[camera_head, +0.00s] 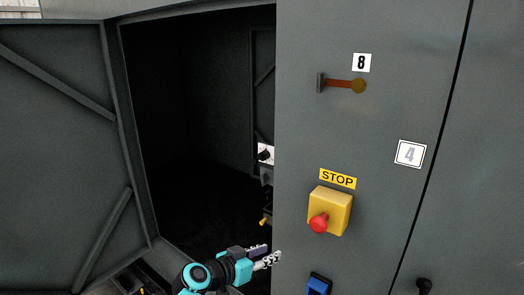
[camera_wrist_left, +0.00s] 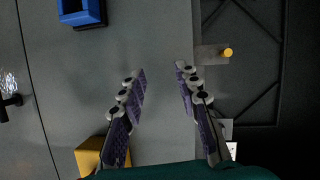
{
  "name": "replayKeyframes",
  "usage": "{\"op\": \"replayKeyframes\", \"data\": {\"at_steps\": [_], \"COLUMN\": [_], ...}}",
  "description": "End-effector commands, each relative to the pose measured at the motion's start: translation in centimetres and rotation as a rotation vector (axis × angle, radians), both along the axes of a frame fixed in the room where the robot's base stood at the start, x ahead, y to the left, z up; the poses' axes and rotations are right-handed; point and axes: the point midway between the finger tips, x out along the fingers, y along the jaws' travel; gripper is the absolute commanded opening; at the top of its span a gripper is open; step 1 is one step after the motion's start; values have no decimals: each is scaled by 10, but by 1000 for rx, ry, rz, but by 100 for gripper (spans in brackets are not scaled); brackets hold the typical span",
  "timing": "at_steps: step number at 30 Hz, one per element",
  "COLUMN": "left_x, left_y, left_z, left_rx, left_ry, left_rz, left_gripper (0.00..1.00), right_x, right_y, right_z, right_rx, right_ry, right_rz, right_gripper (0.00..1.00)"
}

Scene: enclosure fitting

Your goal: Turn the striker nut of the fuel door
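A small yellow round piece (camera_head: 264,221), which may be the striker nut, sticks out from the edge of the cabinet opening in the head view. In the left wrist view the yellow piece (camera_wrist_left: 228,52) is on a grey bracket (camera_wrist_left: 208,54) at the panel edge. My left gripper (camera_head: 270,254) is below it in the head view, in front of the panel edge. In the left wrist view the gripper (camera_wrist_left: 160,71) is open with nothing between its fingers. The yellow piece lies apart from them, to the right of the right fingertip. My right gripper is not in view.
An open door (camera_head: 55,150) stands left of the dark opening. The grey panel carries a yellow box with a red STOP button (camera_head: 319,222), an orange lever (camera_head: 340,86) and a blue part (camera_head: 319,285). The blue part (camera_wrist_left: 80,12) also shows in the wrist view.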

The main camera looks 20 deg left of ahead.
Motion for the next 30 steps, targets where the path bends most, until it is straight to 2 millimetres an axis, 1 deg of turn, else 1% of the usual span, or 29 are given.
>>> {"op": "replayKeyframes", "data": {"at_steps": [1,3,6,9,12,16,20,27,30], "left_x": [18,37,58,71,78,87,103,140,149], "left_y": [12,27,48,67,79,82,76,62,59], "left_z": [43,75,110,133,145,149,147,148,148], "left_rx": [-11,-21,-24,-25,-23,-20,-19,-21,-21], "left_ry": [-60,-145,-247,-322,-366,-390,-391,-389,-389], "left_rz": [9,20,45,72,91,100,98,99,99], "left_gripper": [32,32,32,32,32,32,32,32,32], "right_x": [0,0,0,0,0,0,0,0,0], "right_y": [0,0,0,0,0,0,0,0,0], "right_z": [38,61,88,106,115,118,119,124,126], "right_rx": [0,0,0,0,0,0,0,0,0], "right_ry": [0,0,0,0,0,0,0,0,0], "right_rz": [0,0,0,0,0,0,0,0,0], "right_gripper": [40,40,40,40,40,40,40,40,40]}}
